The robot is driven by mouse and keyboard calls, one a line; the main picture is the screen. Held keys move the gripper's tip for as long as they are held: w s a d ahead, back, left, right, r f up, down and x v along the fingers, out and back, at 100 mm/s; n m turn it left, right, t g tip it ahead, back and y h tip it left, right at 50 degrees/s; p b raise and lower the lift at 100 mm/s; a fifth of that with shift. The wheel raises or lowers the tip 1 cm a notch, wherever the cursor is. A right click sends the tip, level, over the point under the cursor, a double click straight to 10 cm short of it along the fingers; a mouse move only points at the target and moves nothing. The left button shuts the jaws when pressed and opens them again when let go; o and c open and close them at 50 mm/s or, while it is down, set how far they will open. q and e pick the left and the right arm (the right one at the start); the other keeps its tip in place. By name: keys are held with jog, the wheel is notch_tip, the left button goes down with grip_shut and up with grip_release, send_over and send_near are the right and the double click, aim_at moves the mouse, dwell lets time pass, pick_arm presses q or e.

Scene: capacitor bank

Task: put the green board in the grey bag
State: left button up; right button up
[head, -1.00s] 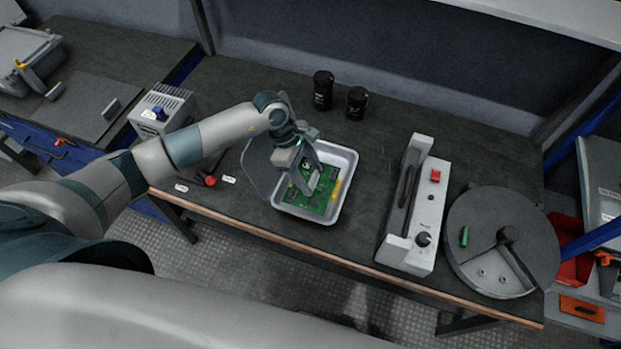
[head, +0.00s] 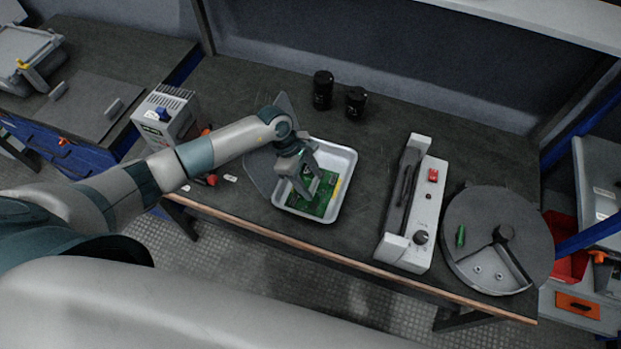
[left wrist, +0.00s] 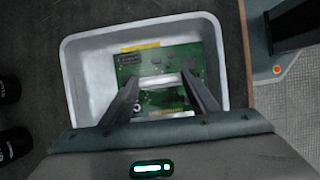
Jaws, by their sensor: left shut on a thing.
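The green board (head: 323,208) lies flat in a white tray (head: 350,168) on the dark workbench. It also shows in the left wrist view (left wrist: 180,63), with a pale bar across its middle and a yellow strip at its far edge. My left gripper (head: 311,196) points down into the tray. Its fingers are shut on the board at the pale bar (left wrist: 160,82) and cover part of it. A flat dark grey sheet (head: 259,178) beside the tray's left side may be the grey bag; my arm hides part of it. My right gripper is not in view.
Two black canisters (head: 322,91) stand behind the tray. Right of it are a white and grey device with a red switch (head: 433,175) and a round grey dish (head: 500,215). A grey box (head: 168,112) with vents stands left. Bench between tray and device is clear.

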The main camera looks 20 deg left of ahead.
pick_arm(q)
jog(key=shift+f, duration=0.1)
jog(key=o, duration=1.1)
